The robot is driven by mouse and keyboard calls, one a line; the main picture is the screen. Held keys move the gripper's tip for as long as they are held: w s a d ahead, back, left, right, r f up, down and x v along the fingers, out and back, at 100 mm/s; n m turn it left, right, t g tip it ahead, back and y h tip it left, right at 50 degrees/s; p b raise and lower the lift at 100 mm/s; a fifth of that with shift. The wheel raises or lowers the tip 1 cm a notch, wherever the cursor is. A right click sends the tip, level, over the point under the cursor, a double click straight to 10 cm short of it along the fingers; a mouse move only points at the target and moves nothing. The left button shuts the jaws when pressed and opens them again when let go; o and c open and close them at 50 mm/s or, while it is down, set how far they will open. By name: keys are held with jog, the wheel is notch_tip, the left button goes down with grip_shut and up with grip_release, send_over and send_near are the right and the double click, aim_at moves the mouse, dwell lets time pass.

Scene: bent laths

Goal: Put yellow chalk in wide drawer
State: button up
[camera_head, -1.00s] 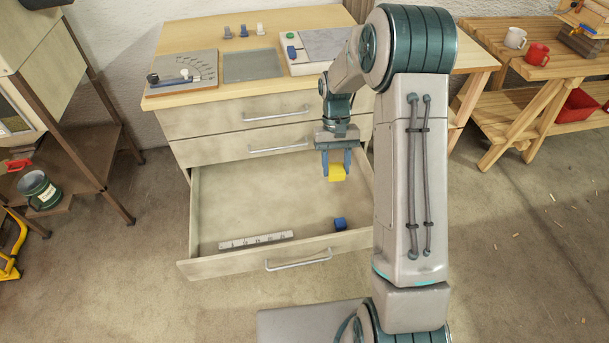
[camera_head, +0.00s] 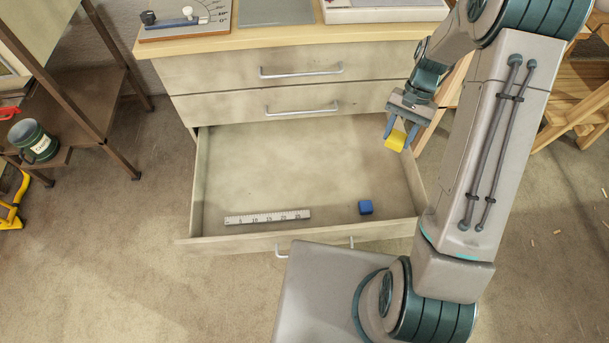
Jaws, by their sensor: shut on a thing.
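The yellow chalk (camera_head: 396,139) is a short yellow block. My gripper (camera_head: 400,134) is shut on it and holds it in the air near the right side of the open drawer. The wide drawer (camera_head: 310,160) is the lowest of the cabinet's drawers and is pulled out. My arm covers the drawer's front right corner.
Two shut drawers with bar handles (camera_head: 301,72) sit above the open one. A wooden top (camera_head: 240,39) carries an angle gauge and panels. A dark shelf with a green mug (camera_head: 33,141) stands at left. The drawer's middle is bare.

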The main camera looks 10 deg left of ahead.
jog(key=s+d+f+m+t+y+b, duration=0.15)
jog(key=f+m+b, duration=0.35)
jog(key=f+b, duration=0.65)
jog(key=s+f+m+t+y+b, duration=0.1)
jog(key=s+f+m+t+b, duration=0.15)
jog(key=f+m+b, duration=0.8)
jog(key=n+g+b, duration=0.1)
jog(key=n+b, duration=0.2)
jog(key=n, duration=0.2)
send_over(335, 212)
jog(key=d, duration=0.2)
notch_tip(335, 212, down, 10)
jog(key=shift+w+a+f, duration=0.15)
jog(key=shift+a+f+b, duration=0.1)
jog(key=shift+f+b, duration=0.95)
jog(key=shift+f, duration=0.95)
jog(key=shift+f, duration=0.15)
jog(key=o, duration=1)
